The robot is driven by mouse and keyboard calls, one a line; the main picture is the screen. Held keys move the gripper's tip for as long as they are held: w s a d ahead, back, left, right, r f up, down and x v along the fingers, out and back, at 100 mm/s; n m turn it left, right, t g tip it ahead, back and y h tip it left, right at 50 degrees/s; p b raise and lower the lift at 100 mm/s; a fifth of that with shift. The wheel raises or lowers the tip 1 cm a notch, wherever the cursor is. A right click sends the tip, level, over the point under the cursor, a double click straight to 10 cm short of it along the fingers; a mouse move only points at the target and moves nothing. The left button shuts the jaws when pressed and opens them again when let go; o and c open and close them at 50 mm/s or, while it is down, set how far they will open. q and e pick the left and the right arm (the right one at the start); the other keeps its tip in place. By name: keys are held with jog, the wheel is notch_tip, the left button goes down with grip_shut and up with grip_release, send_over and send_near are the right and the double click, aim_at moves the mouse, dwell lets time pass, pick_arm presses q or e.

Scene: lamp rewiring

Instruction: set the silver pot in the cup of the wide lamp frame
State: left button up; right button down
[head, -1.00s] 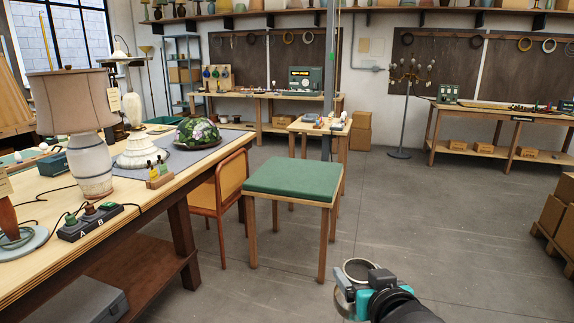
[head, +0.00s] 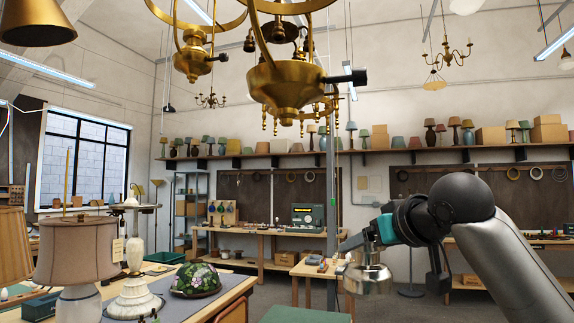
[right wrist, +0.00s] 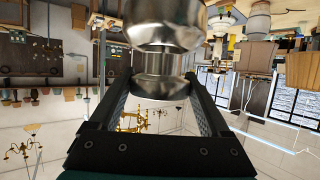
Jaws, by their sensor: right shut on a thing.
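The silver pot (head: 368,275) is in my right gripper (head: 357,243), which is shut on it. The pot hangs below the fingers, right of centre in the head view. In the right wrist view the shiny pot (right wrist: 165,60) sits between the two dark fingers. Two brass lamp frames hang from above in the head view. The larger-looking one (head: 288,85), with a brass cup at its bottom, is near the top centre. A smaller-looking one (head: 193,62) is to its left. The pot is apart from both and lower in the picture. My left gripper is not in view.
A dark rod end (head: 345,77) sticks out right of the larger frame's cup. A brass cone shade (head: 38,22) hangs at top left. A workbench with a fabric-shaded lamp (head: 75,250) and a floral glass shade (head: 195,280) is at lower left. A green-topped stool (head: 290,314) is below.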

jog(key=s+r+n+y+p, duration=0.15)
jog(key=s+r, duration=0.25)
jog(key=r, duration=0.9)
jog(key=s+d+r+n+g+y+p, duration=0.1)
jog(key=s+r+n+y+p, duration=0.15)
jog(key=s+r, duration=1.15)
jog(key=s+d+r+n+g+y+p, duration=0.1)
jog(key=s+d+r+g+y+p, duration=0.15)
jog(key=s+r, duration=1.15)
jog(key=w+a+f+t+y+p, duration=0.1)
jog(key=w+a+f+t+p, duration=0.15)
jog(key=w+a, duration=1.3)
jog(key=w+f+p, duration=0.1)
jog(key=f, duration=0.1)
jog(key=w+a+f+g+h+p, duration=0.1)
jog(key=f, duration=0.1)
jog(key=w+a+f+h+p, duration=0.1)
jog(key=f, duration=0.1)
jog(key=shift+w+a+f+g, duration=0.2)
jog(key=shift+w+g, duration=0.2)
jog(key=shift+d+f, duration=0.15)
jog(key=shift+f, duration=0.1)
